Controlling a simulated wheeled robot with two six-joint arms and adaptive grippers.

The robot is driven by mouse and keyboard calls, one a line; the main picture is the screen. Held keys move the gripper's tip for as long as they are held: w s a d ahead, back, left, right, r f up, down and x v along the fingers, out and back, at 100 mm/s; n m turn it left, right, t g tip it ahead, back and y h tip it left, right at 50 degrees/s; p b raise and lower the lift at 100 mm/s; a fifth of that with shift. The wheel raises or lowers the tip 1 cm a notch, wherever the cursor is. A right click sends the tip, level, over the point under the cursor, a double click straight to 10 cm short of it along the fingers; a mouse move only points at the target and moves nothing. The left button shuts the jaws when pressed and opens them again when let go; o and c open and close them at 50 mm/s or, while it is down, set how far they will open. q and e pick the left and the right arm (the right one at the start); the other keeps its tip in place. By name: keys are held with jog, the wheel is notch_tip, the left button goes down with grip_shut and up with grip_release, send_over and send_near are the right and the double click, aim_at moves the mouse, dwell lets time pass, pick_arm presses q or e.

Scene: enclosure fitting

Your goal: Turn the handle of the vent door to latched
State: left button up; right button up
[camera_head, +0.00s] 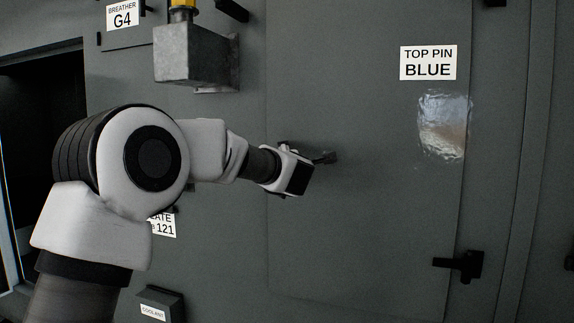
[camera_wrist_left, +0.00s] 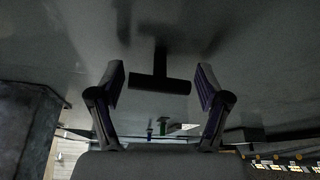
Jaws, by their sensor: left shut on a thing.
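A dark T-shaped handle (camera_wrist_left: 160,84) stands out from the grey panel in the left wrist view, its crossbar lying level across that picture. My left gripper (camera_wrist_left: 160,74) has a finger at each end of the crossbar and is shut on it. In the head view my left gripper (camera_head: 322,159) reaches the large grey door (camera_head: 370,220); the handle is hard to tell from the dark fingers there. I cannot read a vent label on this door. My right gripper is not in view.
A black latch handle (camera_head: 460,265) sits at the door's lower right. A grey metal box (camera_head: 190,55) juts out above my left arm. A "TOP PIN BLUE" label (camera_head: 428,63) and a shiny patch (camera_head: 443,126) are on the right. A dark opening (camera_head: 35,130) is at far left.

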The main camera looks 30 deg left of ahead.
pick_arm(q)
jog(key=o, duration=1.1)
jog(key=v, duration=1.1)
jog(key=shift+s+d, duration=0.15)
jog(key=shift+s, duration=0.25)
